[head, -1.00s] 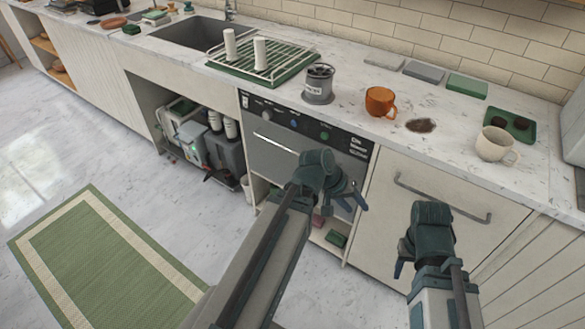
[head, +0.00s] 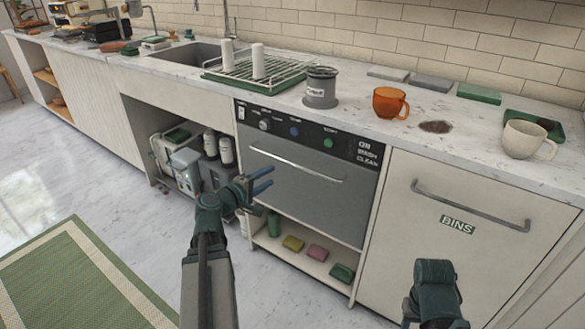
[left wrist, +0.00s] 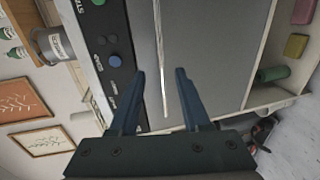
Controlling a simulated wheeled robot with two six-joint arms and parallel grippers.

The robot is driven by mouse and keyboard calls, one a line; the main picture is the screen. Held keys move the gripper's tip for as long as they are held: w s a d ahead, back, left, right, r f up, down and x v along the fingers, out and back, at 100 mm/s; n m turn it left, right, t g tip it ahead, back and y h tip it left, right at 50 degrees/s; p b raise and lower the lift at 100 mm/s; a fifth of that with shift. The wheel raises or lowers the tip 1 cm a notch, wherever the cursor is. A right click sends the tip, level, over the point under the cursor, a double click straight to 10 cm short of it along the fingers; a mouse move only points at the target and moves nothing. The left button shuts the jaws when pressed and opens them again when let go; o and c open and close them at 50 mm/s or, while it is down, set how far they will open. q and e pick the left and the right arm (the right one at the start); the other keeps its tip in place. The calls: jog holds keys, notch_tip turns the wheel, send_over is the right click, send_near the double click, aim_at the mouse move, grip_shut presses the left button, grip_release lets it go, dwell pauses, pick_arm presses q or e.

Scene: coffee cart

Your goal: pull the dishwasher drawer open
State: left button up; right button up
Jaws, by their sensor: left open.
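The dishwasher drawer (head: 310,200) is a grey front under a black control panel (head: 300,135), and it looks closed. Its long bar handle (head: 295,164) runs across the upper part of the front. My left gripper (head: 263,181) is open in front of the drawer's left part, close to the handle. In the left wrist view the open fingers (left wrist: 161,74) lie on either side of the handle (left wrist: 162,60) as seen, with nothing gripped; I cannot tell the remaining gap in depth. My right gripper (head: 409,312) is at the bottom, in front of the bins drawer, its fingers mostly hidden.
The bins drawer (head: 400,235) is closed, right of the dishwasher. A shelf (head: 300,262) below holds several coloured sponges. The counter above holds a grey canister (head: 320,90), an orange mug (head: 390,102) and a cream mug (head: 525,140). Floor is clear at the left.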

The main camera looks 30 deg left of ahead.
aim_at(293, 164)
pick_arm(q)
jog(key=b+x, duration=0.2)
jog(key=x, duration=1.1)
jog(key=shift+w+d+f, duration=0.1)
jog(key=shift+w+f, duration=0.05)
jog(key=shift+w, duration=0.1)
grip_shut()
dwell(0.9)
